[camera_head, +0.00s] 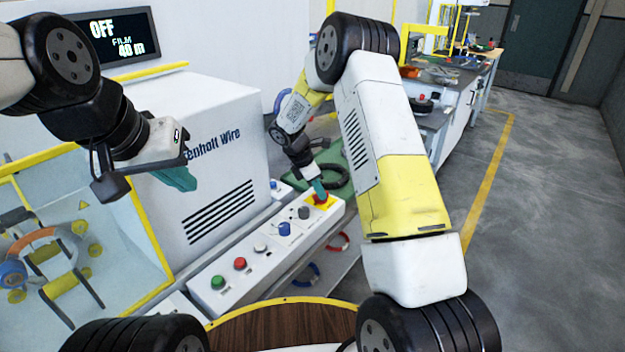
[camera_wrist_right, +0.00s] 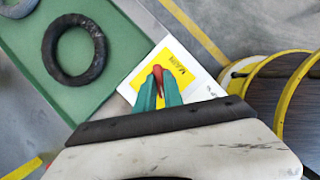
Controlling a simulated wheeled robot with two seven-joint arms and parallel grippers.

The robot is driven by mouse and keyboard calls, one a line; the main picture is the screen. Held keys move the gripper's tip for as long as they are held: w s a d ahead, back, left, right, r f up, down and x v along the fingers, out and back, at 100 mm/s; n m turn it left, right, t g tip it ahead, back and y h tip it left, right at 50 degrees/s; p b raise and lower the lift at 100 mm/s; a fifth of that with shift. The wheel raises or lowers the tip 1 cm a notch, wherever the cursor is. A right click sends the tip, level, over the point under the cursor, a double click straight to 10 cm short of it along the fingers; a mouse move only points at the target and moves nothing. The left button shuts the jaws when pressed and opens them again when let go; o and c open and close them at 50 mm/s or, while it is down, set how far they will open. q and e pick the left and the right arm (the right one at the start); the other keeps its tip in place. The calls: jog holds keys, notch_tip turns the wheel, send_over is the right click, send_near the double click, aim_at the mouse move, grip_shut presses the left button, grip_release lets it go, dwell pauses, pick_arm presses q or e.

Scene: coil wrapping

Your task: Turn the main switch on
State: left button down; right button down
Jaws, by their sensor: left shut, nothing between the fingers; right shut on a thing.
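The main switch (camera_wrist_right: 156,76) is a red handle on a yellow plate (camera_wrist_right: 180,61) marked with lettering, at the far end of the white control panel (camera_head: 262,247). My right gripper (camera_wrist_right: 158,90) has its teal fingers shut on the red handle in the right wrist view. In the head view my right gripper (camera_head: 319,189) reaches down onto the yellow plate. A display (camera_head: 118,36) at the upper left reads OFF, with a film figure below it. My left gripper (camera_head: 178,178) is shut and empty, raised in front of the white machine housing.
The panel also carries a green button (camera_head: 218,282), a red button (camera_head: 240,263) and several knobs. A dark ring-shaped coil (camera_wrist_right: 74,49) lies on a green surface beside the switch. A guarded clear enclosure (camera_head: 100,245) stands at the left. The floor at the right is free.

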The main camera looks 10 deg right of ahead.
jog(key=m+g, duration=0.1)
jog(key=m, duration=0.1)
jog(key=m+g, duration=0.1)
jog(key=m, duration=0.2)
jog(key=shift+w+m, duration=0.2)
jog(key=shift+m, duration=0.1)
jog(key=m+g, duration=0.1)
jog(key=m, duration=0.2)
jog(key=m+g+y, duration=0.1)
jog(key=m, duration=0.1)
jog(key=shift+w+m, duration=0.1)
jog(key=shift+m, duration=0.3)
jog(key=c, duration=1.5)
grip_release()
jog(key=shift+o, duration=0.2)
jog(key=v, duration=0.7)
jog(key=shift+w+r, duration=0.2)
jog(key=shift+r, duration=0.15)
jog(key=shift+r, duration=0.1)
